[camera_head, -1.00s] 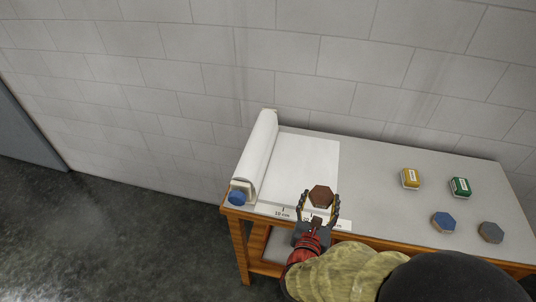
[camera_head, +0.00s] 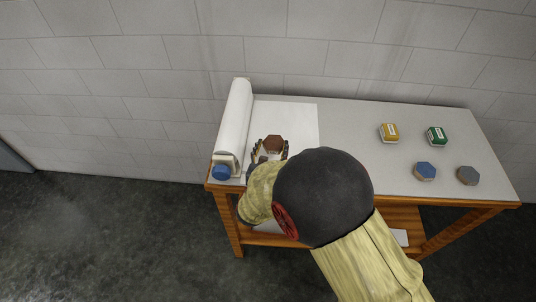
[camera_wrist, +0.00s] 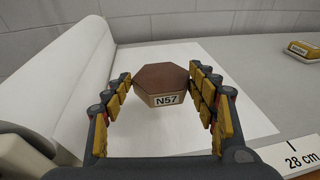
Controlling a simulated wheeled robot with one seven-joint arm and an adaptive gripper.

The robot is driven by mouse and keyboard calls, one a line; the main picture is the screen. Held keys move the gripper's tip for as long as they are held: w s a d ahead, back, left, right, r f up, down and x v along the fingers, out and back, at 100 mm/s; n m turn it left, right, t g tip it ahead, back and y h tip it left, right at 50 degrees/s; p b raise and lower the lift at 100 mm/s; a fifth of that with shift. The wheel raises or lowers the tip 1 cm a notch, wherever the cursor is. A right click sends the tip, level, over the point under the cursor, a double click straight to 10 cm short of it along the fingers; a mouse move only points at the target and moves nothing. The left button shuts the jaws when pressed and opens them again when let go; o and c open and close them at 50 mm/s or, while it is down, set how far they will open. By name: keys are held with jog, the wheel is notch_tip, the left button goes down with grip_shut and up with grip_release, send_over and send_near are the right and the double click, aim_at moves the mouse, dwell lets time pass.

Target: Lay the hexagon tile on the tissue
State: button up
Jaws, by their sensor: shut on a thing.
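The brown hexagon tile (camera_head: 273,143) is held level between the fingers of my gripper (camera_head: 270,149). In the wrist view the tile (camera_wrist: 162,80) shows a label reading N57 on its near side, and my gripper's fingers (camera_wrist: 160,86) stand on either side of it. The white tissue (camera_head: 295,118) lies flat on the table, drawn out from a roll (camera_head: 234,125) at its left. The tile is over the tissue sheet (camera_wrist: 215,110); the gap beneath it is hard to judge. My arm hides the sheet's near part.
A yellow block (camera_head: 389,132), a green block (camera_head: 437,137), a blue hexagon (camera_head: 425,171) and a grey hexagon (camera_head: 467,175) stand on the table's right (camera_head: 360,115). A blue knob (camera_head: 221,172) ends the roll. A wall stands behind. A 28 cm marking (camera_wrist: 303,160) is near the front edge.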

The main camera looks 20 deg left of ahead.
jog(key=shift+w+a+f, duration=0.3)
jog(key=shift+a+f, duration=0.1)
jog(key=shift+f, duration=0.15)
jog(key=shift+w+a+f, duration=0.25)
jog(key=shift+a+f, duration=0.1)
jog(key=shift+f, duration=0.2)
notch_tip(320, 180, down, 3)
jog(key=shift+w+a+f+b, duration=0.1)
jog(key=shift+a+f+b, duration=0.1)
jog(key=shift+b, duration=0.3)
jog(key=shift+d+r, duration=0.1)
jog(key=o, duration=1.6)
jog(key=shift+f, duration=0.2)
jog(key=shift+r, duration=0.1)
